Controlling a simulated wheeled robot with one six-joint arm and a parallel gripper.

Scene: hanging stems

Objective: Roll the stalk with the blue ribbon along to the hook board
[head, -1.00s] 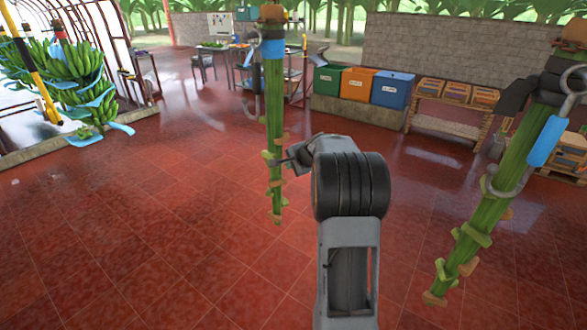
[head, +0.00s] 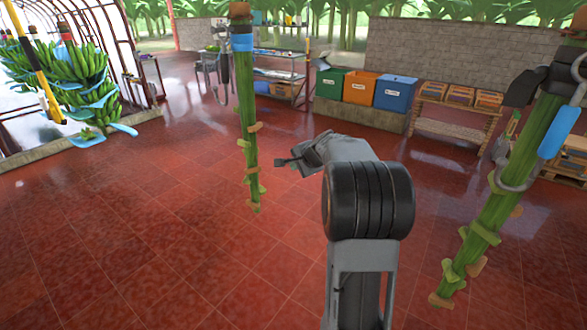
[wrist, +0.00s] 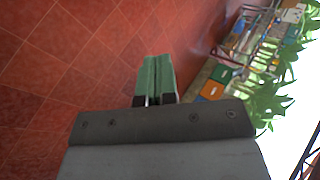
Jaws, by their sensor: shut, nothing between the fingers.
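The stalk with the blue ribbon (head: 248,118) is a green stem hanging left of centre in the head view. Its blue ribbon (head: 243,43) wraps it near the top, and cut stubs show lower down. My gripper (head: 281,162) is shut and empty, to the right of the stalk's lower part in the picture, with a gap between them. In the wrist view its green fingers (wrist: 157,78) are together, and no stalk shows there. A pale board (head: 216,32) stands at the back, partly behind the stalk; I cannot tell whether it is the hook board.
Another hanging stalk (head: 510,190), with a blue handle-like piece, is at the right. A banana bunch (head: 75,75) hangs at the left. Green, orange and blue bins (head: 360,87) and a crate bench (head: 455,110) line the back. The red floor between is open.

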